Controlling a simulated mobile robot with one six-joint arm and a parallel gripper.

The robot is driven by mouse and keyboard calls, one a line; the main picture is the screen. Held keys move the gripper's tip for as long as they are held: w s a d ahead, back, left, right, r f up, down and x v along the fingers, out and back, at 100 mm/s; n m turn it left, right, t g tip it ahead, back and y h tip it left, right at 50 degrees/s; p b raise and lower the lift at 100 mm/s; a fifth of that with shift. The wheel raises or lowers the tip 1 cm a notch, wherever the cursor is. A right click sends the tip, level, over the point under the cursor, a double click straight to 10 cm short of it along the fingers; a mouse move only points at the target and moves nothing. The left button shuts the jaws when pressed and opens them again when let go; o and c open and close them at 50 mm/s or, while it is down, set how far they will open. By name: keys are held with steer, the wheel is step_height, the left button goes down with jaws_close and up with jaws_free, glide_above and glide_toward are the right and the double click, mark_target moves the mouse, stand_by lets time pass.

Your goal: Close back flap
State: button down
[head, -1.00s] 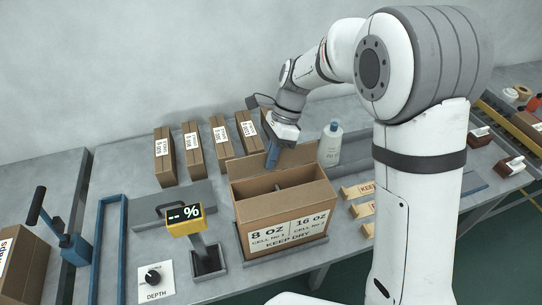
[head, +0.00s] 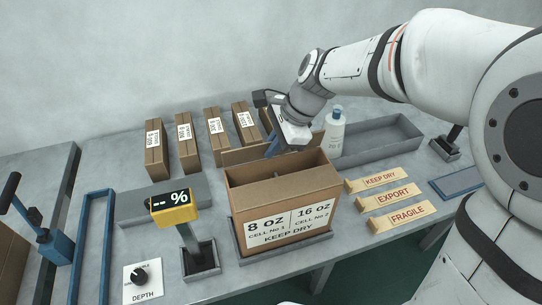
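The open brown carton (head: 237,207) stands in the middle of the bench, with "8 oz", "16 oz" and "KEEP DRY" on its front label. A cardboard divider (head: 272,184) shows inside it. The back flap (head: 240,155) sticks out beyond the carton's rear edge and is open. My gripper (head: 272,150), with blue fingers, points down at the flap, right of its middle. Whether the fingers touch the flap is unclear. They overlap in this view, so their opening cannot be judged.
Several narrow brown cartons (head: 187,142) stand in a row behind. A white bottle (head: 334,133) stands close to the right of my gripper, beside a grey tray (head: 385,143). A yellow percent display (head: 175,206) stands left of the carton. Label blocks (head: 392,195) lie to its right.

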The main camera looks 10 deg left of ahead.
steer(key=t+y+b, duration=0.1)
steer(key=b, duration=0.3)
steer(key=s+f+t+y+b, duration=0.1)
steer(key=t+b, duration=0.1)
steer(key=b, duration=0.2)
steer(key=d+f+n+t+y+b, duration=0.1)
steer(key=b, duration=0.4)
steer(key=shift+s, duration=0.35)
steer(key=t+b, duration=0.1)
steer(key=b, duration=0.1)
steer(key=t+y+b, duration=0.1)
steer(key=b, duration=0.2)
steer(key=shift+s+d+n+b, duration=0.1)
steer(key=shift+s+n+b, duration=0.1)
steer(key=shift+n+b, duration=0.1)
steer(key=shift+y+b, duration=0.3)
steer(key=shift+b, duration=0.2)
steer(key=shift+r, duration=0.1)
steer(key=c, duration=1.6)
jaws_free()
steer(key=shift+c, duration=0.2)
